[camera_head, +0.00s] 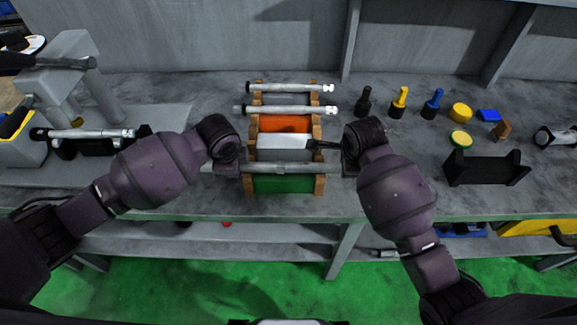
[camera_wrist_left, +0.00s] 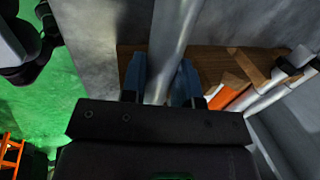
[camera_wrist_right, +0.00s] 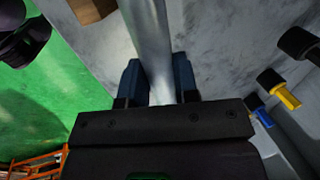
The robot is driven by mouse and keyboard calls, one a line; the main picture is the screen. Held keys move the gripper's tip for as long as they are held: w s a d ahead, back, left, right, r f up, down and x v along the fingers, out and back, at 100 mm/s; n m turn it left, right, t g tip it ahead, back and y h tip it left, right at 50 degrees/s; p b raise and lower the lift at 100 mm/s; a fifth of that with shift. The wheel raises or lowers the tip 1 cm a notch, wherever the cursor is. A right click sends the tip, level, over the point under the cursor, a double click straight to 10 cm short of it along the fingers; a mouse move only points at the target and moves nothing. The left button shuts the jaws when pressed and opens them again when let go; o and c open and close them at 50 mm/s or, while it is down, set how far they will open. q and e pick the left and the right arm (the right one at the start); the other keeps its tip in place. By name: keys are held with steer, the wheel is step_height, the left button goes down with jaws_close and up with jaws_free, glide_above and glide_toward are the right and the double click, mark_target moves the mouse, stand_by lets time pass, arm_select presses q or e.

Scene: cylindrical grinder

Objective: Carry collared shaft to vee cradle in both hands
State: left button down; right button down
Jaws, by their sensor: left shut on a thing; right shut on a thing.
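A long grey shaft (camera_head: 290,168) lies level across the front part of the wooden rack; I cannot tell whether it touches the rack. My left gripper (camera_wrist_left: 160,82) is shut on its left part, and the shaft also shows in the left wrist view (camera_wrist_left: 174,45). My right gripper (camera_wrist_right: 160,85) is shut on its right part, and the shaft also shows in the right wrist view (camera_wrist_right: 148,35). The wrists hide the shaft's ends in the head view. A black cradle with raised ends (camera_head: 485,170) stands empty on the bench at the right.
The wooden rack (camera_head: 319,130) holds two more shafts (camera_head: 290,88) (camera_head: 285,110) behind. A machine with a shaft (camera_head: 85,134) stands left. Black, yellow and blue pegs (camera_head: 399,103) and small blocks stand back right, behind the cradle. Bench is clear between my right arm and the cradle.

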arm_select(q)
steer(key=shift+w+r, duration=0.1)
steer(key=shift+r, duration=0.05)
arm_select(e)
steer(key=shift+w+r, duration=0.1)
steer(key=shift+r, duration=0.05)
arm_select(q)
steer(key=shift+r, duration=0.1)
arm_select(e)
steer(key=shift+r, duration=0.1)
